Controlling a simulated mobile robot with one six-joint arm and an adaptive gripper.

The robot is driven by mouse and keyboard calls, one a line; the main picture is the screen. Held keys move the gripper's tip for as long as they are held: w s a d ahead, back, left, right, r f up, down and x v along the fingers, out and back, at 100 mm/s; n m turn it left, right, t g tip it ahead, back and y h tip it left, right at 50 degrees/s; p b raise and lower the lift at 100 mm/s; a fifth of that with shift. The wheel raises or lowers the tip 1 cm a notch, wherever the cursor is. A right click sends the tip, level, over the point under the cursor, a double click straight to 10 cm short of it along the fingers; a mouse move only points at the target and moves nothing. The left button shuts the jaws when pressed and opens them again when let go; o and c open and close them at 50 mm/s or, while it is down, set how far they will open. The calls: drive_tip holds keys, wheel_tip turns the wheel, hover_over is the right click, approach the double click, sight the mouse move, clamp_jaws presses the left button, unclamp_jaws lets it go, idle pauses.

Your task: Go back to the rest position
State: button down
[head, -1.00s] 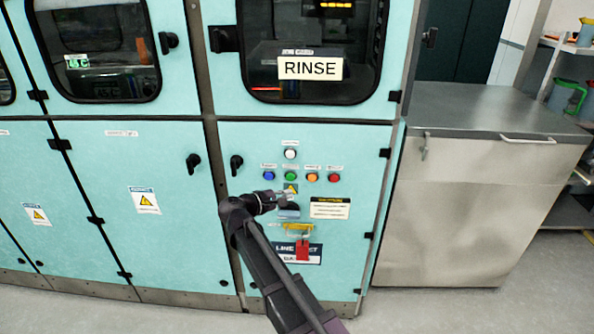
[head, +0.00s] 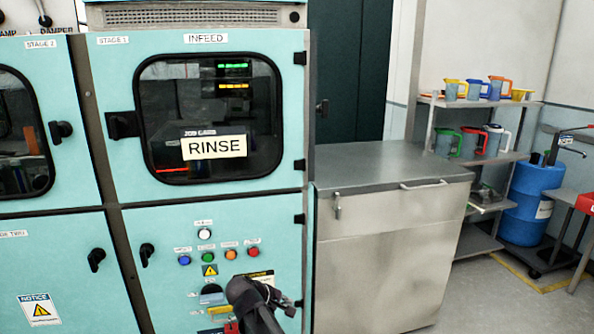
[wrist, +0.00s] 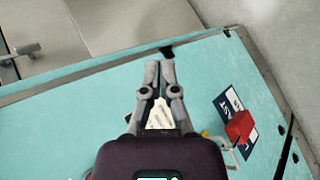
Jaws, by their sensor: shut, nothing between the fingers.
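My gripper (head: 290,308) is in front of the lower right panel of the teal machine (head: 70,130), low in the head view. In the wrist view my gripper (wrist: 159,64) has its two fingers together with nothing between them. Behind it in the wrist view are the teal panel (wrist: 80,110), a pale label partly hidden by the fingers, and a red tag (wrist: 239,127) at the right. The arm hides part of the panel below the buttons in the head view.
A RINSE card (head: 214,147) is on the upper window. Coloured buttons (head: 231,254) sit above my gripper. A steel cabinet (head: 395,250) stands right of the machine. Farther right are a shelf (head: 497,157) with several jugs and a blue barrel (head: 535,190). Floor shows at the lower right.

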drive_tip(key=s+d+f+m+g+y, duration=0.3)
drive_tip(key=s+d+m+y, duration=0.15)
drive_tip(key=s+d, duration=0.4)
drive_tip(key=s+d+f+m+g+y, duration=0.3)
drive_tip(key=s+d+m, duration=0.3)
drive_tip(key=d, duration=0.5)
wheel_tip(320, 180, up, 18)
drive_tip(key=p, duration=1.8)
drive_tip(key=shift+d, duration=0.2)
drive_tip(key=shift+f, duration=0.15)
